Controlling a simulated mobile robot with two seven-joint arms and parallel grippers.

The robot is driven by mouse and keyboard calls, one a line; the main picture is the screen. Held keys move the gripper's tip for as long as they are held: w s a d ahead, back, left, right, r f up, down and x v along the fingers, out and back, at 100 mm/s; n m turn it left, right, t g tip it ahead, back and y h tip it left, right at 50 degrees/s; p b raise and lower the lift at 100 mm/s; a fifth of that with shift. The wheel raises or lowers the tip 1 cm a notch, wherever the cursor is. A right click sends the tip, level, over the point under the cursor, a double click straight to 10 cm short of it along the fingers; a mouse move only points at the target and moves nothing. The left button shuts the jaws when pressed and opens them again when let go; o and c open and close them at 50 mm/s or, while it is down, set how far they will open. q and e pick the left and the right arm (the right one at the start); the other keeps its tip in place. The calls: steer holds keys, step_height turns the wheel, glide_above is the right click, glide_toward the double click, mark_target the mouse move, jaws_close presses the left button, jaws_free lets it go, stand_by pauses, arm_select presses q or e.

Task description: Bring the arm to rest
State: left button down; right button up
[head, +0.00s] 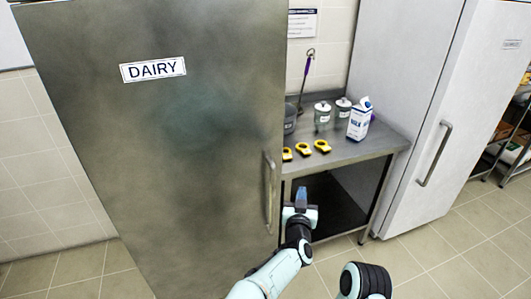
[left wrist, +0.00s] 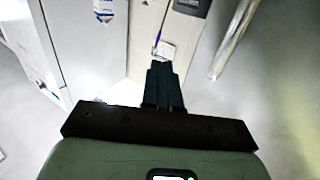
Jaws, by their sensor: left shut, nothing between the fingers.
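My left gripper (head: 301,197) is in the lower middle of the head view, in front of the steel table's open lower space and just right of the fridge handle. Its fingers are together with nothing between them; the closed fingers also show in the left wrist view (left wrist: 164,88). It looks apart from the handle (head: 268,192) of the tall steel door labelled DAIRY (head: 190,120). A dark rounded part of mine shows at the bottom right of the head view. My right gripper's fingers are not in view.
The steel table (head: 375,147) holds a milk carton (head: 359,121), two lidded canisters (head: 323,116) and several yellow ring-shaped items (head: 303,149). A light grey cabinet with a handle (head: 434,154) stands at right. A shelf rack (head: 513,135) is at the far right. Tiled floor (head: 450,250) is clear.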

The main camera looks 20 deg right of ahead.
arm_select(q)
steer(key=w+a+f+n+g+y+p, duration=0.1)
steer(key=a+f+n+g+y+p, duration=0.2)
steer(key=a+f, duration=1.4)
steer(key=s+a+f+g+y, duration=0.2)
steer(key=s+a+f+g, duration=0.35)
steer(key=a+f, duration=0.7)
steer(key=s+a+f+n+g, duration=0.2)
steer(key=s+a+f, duration=0.4)
steer(key=s, duration=0.4)
steer(key=s+a+n+g+p, duration=0.1)
steer(key=s+a+n+g, duration=0.1)
steer(key=s, duration=1.1)
steer(key=s+a+n+g+p, duration=0.2)
steer(key=s+a+g, duration=0.2)
steer(key=s, duration=1)
steer(key=shift+a+n, duration=0.3)
steer(key=shift+a, duration=0.35)
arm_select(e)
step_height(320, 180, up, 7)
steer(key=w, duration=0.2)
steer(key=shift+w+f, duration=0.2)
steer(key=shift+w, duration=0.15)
arm_select(q)
steer(key=shift+f, duration=0.1)
